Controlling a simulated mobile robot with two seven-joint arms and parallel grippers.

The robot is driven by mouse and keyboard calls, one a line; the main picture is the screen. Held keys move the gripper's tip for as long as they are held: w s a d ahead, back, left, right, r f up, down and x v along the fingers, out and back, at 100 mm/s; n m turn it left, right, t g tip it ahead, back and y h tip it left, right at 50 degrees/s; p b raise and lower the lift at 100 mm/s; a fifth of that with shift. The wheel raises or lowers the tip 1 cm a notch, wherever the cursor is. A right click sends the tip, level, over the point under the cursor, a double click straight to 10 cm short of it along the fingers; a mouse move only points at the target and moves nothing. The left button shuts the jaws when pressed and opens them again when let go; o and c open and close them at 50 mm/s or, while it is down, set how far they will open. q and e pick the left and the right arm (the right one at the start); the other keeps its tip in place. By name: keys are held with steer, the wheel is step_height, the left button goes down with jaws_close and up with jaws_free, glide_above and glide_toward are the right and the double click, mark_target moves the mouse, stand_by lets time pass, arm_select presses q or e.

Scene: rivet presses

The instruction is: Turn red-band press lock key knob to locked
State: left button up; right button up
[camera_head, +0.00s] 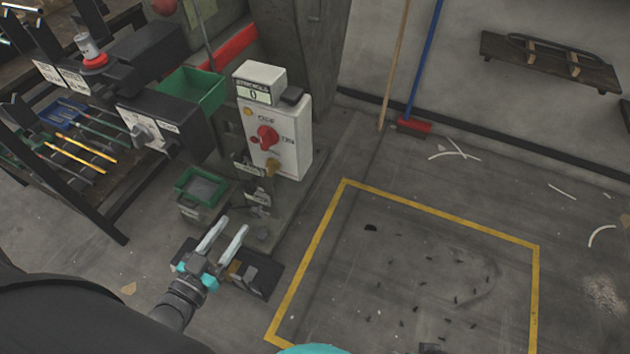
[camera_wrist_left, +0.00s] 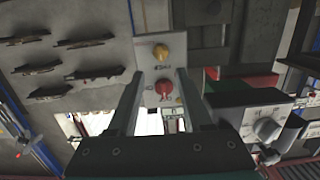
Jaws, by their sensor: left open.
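The press (camera_head: 230,45) with a red band stands at the upper middle of the head view. Its white control box (camera_head: 292,150) carries a red knob (camera_head: 267,137) and, below it, a small brass-coloured knob (camera_head: 272,168). In the left wrist view the red knob (camera_wrist_left: 163,87) and a yellow-brass knob (camera_wrist_left: 161,52) appear between the fingers, with the brass one higher in the picture. Which one is the lock key knob, and its setting, I cannot read for certain. My left gripper (camera_head: 232,224) is open and empty, below the box and apart from it.
A black box with a grey knob (camera_head: 145,133) stands left of the press. Green bins (camera_head: 195,88) and a rack of tools are nearby. A broom (camera_head: 412,125) leans on the wall. The floor inside the yellow outline (camera_head: 440,212) has only small debris.

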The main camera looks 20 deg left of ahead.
arm_select(q)
steer(key=r+t, duration=0.1)
steer(key=r, duration=0.1)
steer(key=b, duration=0.5)
glide_toward(267, 168)
steer(key=w, duration=0.7)
steer(key=shift+d, duration=0.25)
steer(key=shift+w, duration=0.8)
arm_select(e)
steer(key=w+r+t, duration=0.1)
steer(key=w+r, duration=0.3)
steer(key=r, duration=0.6)
steer(key=shift+w+a+t, duration=0.15)
steer(key=shift+a+t, duration=0.2)
steer(key=shift+t, duration=0.05)
arm_select(q)
jaws_close()
arm_select(e)
steer(key=shift+f, duration=0.1)
